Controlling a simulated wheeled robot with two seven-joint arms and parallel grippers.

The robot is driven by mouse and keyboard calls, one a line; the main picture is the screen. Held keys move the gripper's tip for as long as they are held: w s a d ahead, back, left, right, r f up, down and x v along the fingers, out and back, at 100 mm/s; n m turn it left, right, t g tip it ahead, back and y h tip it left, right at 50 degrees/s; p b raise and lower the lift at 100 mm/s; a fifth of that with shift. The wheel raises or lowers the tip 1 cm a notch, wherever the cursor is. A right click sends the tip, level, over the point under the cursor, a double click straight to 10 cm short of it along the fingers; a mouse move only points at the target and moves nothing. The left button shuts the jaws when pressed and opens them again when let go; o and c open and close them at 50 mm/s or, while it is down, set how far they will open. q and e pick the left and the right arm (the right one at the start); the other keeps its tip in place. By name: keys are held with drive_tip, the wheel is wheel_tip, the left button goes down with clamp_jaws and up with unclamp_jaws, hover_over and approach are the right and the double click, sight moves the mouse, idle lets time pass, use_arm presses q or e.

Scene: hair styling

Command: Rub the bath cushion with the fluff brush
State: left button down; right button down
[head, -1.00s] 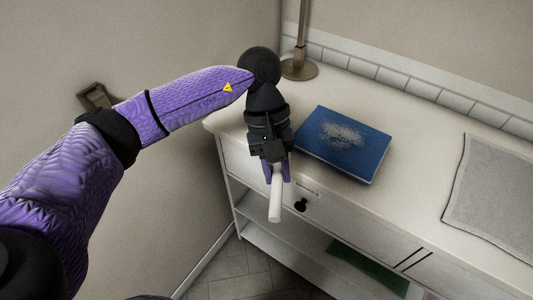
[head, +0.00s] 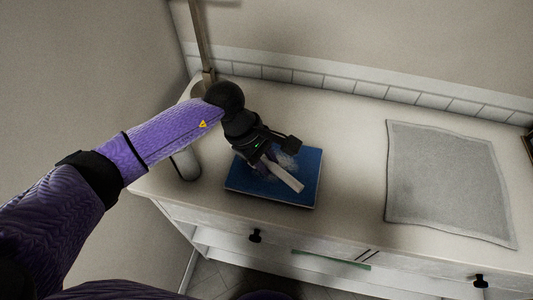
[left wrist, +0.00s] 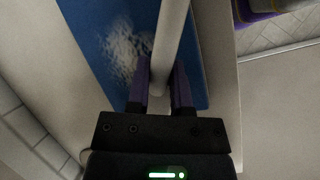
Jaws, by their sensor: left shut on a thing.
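The bath cushion (head: 300,192) is a flat blue block with a whitish fluffy patch on top. It lies on the white cabinet top near the front edge. My left gripper (head: 265,164) is over it, shut on the fluff brush (head: 287,176), of which a pale, stick-like part shows. In the left wrist view the purple fingers of this gripper (left wrist: 160,84) grip the brush (left wrist: 171,40), which lies across the view of the cushion (left wrist: 93,25) and its whitish patch. I cannot tell whether the brush touches the cushion. My right gripper is not in view.
A grey cloth mat (head: 440,180) lies on the cabinet top (head: 345,150) to the right, with bare room between it and the cushion. A lamp stand (head: 203,45) is at the back left. A pale cylinder (head: 186,163) stands partly behind my left arm.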

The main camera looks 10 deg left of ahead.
use_arm(q)
drive_tip(key=shift+f, duration=0.35)
idle(0.3)
drive_tip(key=shift+f+b, duration=1)
